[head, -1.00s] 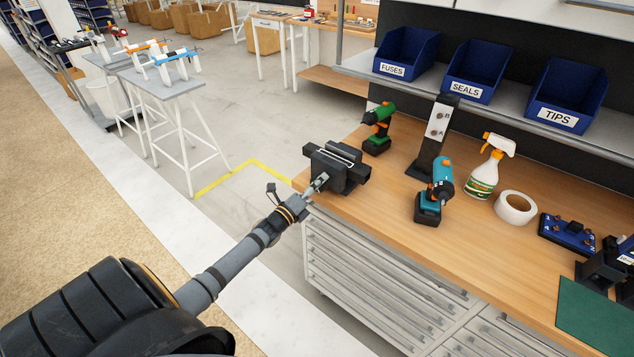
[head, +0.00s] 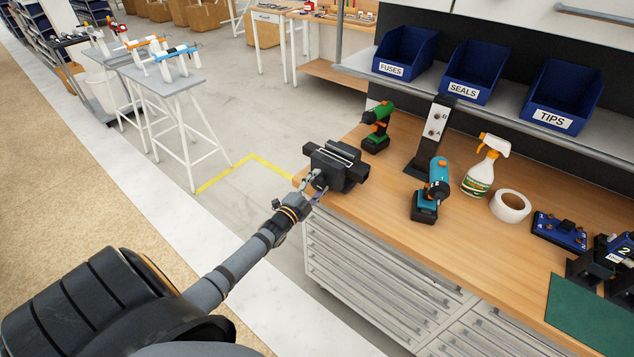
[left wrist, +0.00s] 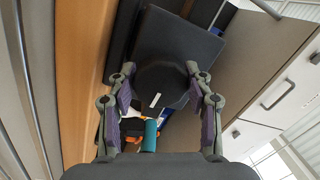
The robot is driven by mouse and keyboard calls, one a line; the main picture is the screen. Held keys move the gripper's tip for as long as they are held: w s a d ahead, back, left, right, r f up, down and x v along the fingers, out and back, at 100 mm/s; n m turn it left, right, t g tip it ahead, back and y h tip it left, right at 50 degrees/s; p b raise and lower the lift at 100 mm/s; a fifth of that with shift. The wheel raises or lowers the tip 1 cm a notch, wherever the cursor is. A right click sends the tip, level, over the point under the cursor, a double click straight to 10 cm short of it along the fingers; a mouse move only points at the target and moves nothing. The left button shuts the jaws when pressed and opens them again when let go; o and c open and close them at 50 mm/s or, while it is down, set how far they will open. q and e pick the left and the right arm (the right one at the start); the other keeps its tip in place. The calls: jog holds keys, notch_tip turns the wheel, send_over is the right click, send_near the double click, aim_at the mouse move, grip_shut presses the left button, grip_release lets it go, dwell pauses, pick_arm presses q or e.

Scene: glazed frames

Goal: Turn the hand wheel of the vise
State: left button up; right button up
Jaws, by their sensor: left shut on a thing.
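The dark vise (head: 338,164) stands at the near left corner of the wooden bench. In the left wrist view its dark block (left wrist: 180,42) fills the upper middle. The round black hand wheel (left wrist: 160,88), with a short white mark on its face, sits in front of the block. My left gripper (head: 315,183) reaches the near side of the vise and is shut on the wheel. In the left wrist view its two fingers (left wrist: 160,72) lie on opposite sides of the rim. In the head view the fingers largely hide the wheel. My right gripper is not in view.
On the bench (head: 395,215) stand a green drill (head: 377,128), a teal drill (head: 430,190), a dark post (head: 432,138), a spray bottle (head: 483,168) and a tape roll (head: 510,206). Blue bins (head: 477,72) line the shelf.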

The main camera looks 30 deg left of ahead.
pick_arm(q)
jog(key=shift+w+r+n, duration=0.1)
jog(key=shift+r+n, duration=0.2)
jog(key=shift+n, duration=1)
jog(key=shift+r+n, duration=0.1)
jog(key=shift+n, duration=0.2)
jog(key=o, duration=1.2)
jog(key=shift+w+f, duration=0.15)
jog(key=shift+f, duration=0.15)
jog(key=shift+c, duration=0.2)
jog(key=s, duration=1.2)
jog(key=shift+f, duration=0.3)
jog(key=shift+s, duration=0.1)
